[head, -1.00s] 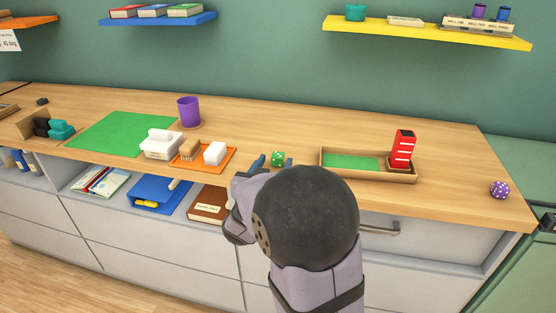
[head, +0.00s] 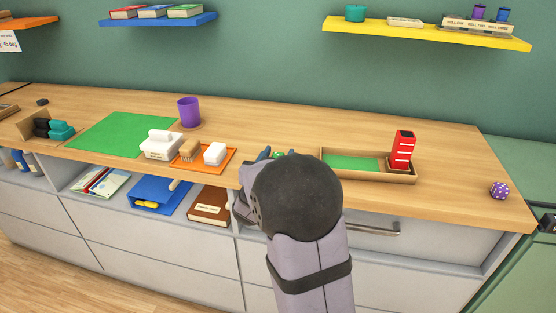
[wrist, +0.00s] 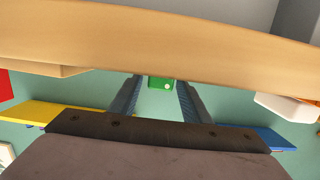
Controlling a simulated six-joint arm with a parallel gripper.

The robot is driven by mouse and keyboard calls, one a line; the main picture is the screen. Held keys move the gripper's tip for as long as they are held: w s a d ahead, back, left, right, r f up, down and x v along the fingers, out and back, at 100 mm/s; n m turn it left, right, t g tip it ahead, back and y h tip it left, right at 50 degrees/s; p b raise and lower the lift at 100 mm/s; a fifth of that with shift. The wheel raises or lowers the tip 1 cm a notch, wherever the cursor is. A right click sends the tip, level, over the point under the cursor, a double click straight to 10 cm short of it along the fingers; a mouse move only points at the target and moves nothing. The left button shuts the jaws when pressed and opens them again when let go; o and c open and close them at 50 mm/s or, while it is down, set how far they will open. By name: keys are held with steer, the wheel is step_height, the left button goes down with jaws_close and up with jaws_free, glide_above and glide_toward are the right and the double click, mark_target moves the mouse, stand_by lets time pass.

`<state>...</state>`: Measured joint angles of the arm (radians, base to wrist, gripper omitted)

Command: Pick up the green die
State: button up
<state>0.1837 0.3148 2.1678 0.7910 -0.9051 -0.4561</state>
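The green die (head: 278,154) sits on the wooden counter and is mostly hidden behind my arm in the head view. In the wrist view the green die (wrist: 161,83) shows between the tips of my gripper (wrist: 159,86), with a gap to each finger. My gripper is open. In the head view one blue finger (head: 263,154) shows just left of the die. I cannot tell how far the tips reach around it.
An orange tray (head: 187,164) with a brush and a white block is to the left. A purple die (head: 499,190) lies at the far right.

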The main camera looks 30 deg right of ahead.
steer(key=c, duration=0.8)
step_height(320, 180, up, 10)
steer(key=shift+p, duration=1.2)
steer(key=shift+c, duration=0.2)
